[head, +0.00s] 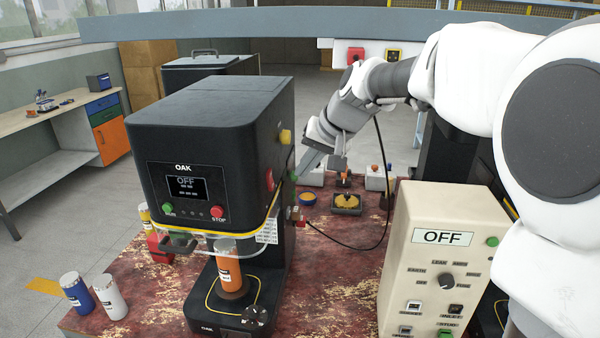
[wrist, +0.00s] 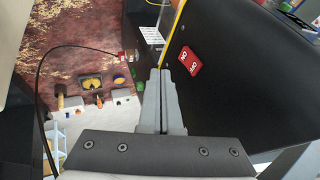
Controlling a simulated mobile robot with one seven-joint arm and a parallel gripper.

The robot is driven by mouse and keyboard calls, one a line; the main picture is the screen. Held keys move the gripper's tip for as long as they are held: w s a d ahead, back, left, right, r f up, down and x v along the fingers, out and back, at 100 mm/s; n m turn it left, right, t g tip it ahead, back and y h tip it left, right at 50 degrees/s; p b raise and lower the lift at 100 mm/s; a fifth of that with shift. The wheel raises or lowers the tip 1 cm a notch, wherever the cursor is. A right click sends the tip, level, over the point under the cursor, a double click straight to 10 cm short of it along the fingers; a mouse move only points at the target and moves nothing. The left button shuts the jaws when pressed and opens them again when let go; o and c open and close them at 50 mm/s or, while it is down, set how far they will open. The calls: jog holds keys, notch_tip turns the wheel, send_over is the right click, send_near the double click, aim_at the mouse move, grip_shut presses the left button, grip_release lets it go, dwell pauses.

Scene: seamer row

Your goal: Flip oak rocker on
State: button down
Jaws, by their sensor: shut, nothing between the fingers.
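The Oak machine (head: 205,140) is a black box on a stand, labelled OAK, and its display (head: 186,187) reads OFF. In the wrist view a red rocker (wrist: 190,61) with white lettering sits on the machine's black panel (wrist: 235,75). Which half of it is pressed in is too small to tell. My gripper (wrist: 161,72) is shut and empty, its fingertips just left of the rocker in that view; I see no contact.
A cream box (head: 436,220) with an OFF display stands at the right front. An orange can (head: 229,275) stands under the machine. Blue and white cans (head: 76,292) stand at the left front. A black cable (head: 385,215) crosses the red worktop. Small boxes and a tray (head: 346,203) lie behind.

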jog(key=v, duration=0.8)
jog(key=shift+r, duration=0.15)
